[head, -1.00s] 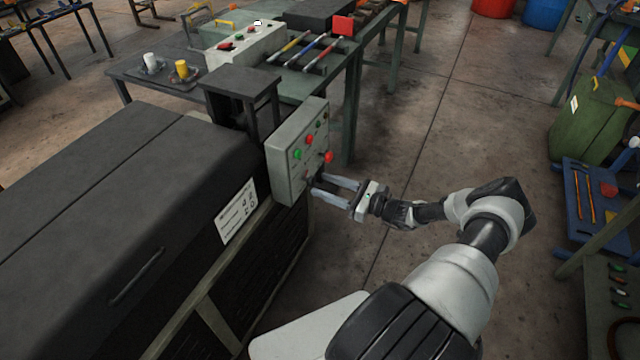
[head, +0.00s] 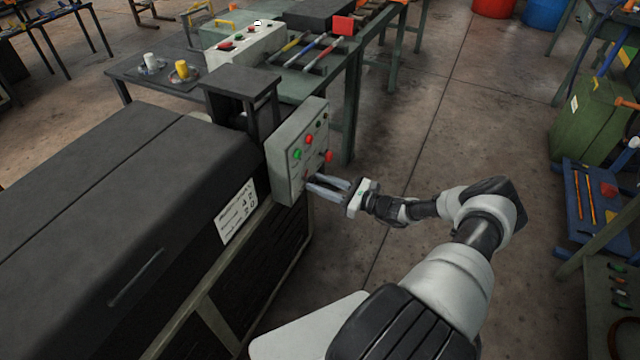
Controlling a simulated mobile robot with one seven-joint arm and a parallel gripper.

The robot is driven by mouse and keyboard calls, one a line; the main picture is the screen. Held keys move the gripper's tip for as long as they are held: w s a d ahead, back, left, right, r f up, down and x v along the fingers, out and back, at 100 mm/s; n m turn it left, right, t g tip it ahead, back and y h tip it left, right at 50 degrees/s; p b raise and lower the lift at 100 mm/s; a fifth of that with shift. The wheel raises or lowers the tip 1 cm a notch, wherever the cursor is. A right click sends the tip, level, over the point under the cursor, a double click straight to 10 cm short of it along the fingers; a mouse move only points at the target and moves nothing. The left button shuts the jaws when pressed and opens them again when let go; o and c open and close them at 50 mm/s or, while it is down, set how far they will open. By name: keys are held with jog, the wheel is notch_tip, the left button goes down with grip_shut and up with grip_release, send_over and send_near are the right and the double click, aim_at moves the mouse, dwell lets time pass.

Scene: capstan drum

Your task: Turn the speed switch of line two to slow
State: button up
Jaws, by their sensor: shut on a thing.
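A grey control box (head: 285,165) stands on the near right end of the dark machine (head: 110,200). Its face carries a green button (head: 297,154), red knobs (head: 328,156) and small dark switches. My gripper (head: 312,183) reaches the lower part of this face from the right, its two fingers pointing left. It is shut on a small switch there, which the fingertips mostly hide. The switch's setting and the labels are too small to read.
A white placard (head: 238,212) with dark print is on the machine's side. Behind stands a green table with a white box (head: 243,45) and coloured rods (head: 312,47). The floor (head: 420,110) right of the control box is clear. A green bin (head: 590,120) stands at the far right.

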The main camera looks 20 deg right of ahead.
jog(key=shift+n, duration=0.3)
jog(key=n+b, duration=0.1)
jog(key=n, duration=0.2)
jog(key=shift+f+n+b, duration=0.1)
jog(key=shift+n+b, duration=0.2)
jog(key=shift+n, duration=0.1)
jog(key=n+b, duration=0.1)
jog(key=n, duration=0.3)
jog(key=shift+s+a+n, duration=0.1)
jog(key=shift+n, duration=0.2)
jog(key=n+b, duration=0.2)
jog(key=n, duration=0.6)
jog(key=shift+f+n, duration=0.1)
jog(key=shift+n, duration=0.2)
jog(key=o, duration=1)
